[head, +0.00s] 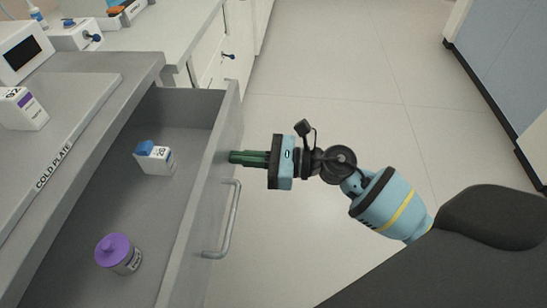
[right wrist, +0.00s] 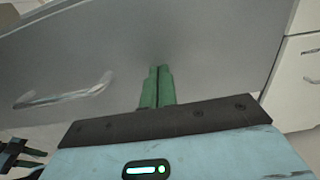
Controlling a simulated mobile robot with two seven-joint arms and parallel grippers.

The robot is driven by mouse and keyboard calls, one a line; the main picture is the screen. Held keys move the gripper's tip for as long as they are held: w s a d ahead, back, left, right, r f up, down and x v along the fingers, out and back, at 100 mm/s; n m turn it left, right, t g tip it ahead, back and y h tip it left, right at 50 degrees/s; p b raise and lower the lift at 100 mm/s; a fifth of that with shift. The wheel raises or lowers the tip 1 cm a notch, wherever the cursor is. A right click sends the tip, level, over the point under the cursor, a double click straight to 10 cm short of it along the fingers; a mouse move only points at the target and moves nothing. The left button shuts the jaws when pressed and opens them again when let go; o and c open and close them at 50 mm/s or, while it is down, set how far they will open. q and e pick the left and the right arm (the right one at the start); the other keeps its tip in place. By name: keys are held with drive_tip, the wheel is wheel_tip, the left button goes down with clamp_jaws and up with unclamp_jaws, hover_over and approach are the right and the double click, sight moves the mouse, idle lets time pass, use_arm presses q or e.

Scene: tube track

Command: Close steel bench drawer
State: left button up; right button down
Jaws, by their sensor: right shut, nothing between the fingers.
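The steel bench drawer (head: 208,175) is pulled open in the head view, its front panel standing out from the bench. A bar handle (head: 233,222) is on the front. Inside are a small white box with a blue top (head: 155,158) and a jar with a purple lid (head: 119,254). My right gripper (head: 233,157) is shut and empty, its green fingers pointing at the outer face of the front, above the handle in the picture. In the right wrist view the fingertips (right wrist: 160,70) are at or very close to the grey panel; contact is unclear.
The steel bench top has a cold plate (head: 75,115) and a white box with a purple label (head: 22,109). White cabinets (head: 212,50) stand beyond the drawer. The floor (head: 330,80) to the right is clear up to a blue-grey cabinet (head: 510,65).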

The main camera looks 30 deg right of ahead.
sight(167, 151)
drive_tip(key=b+x, duration=0.1)
drive_tip(key=x, duration=1.6)
drive_tip(key=shift+w+a, duration=0.2)
drive_tip(key=shift+w+a+b, duration=0.3)
drive_tip(key=shift+a, duration=0.15)
drive_tip(key=shift+r, duration=0.1)
drive_tip(key=shift+a+r, duration=0.1)
drive_tip(key=shift+r, duration=0.05)
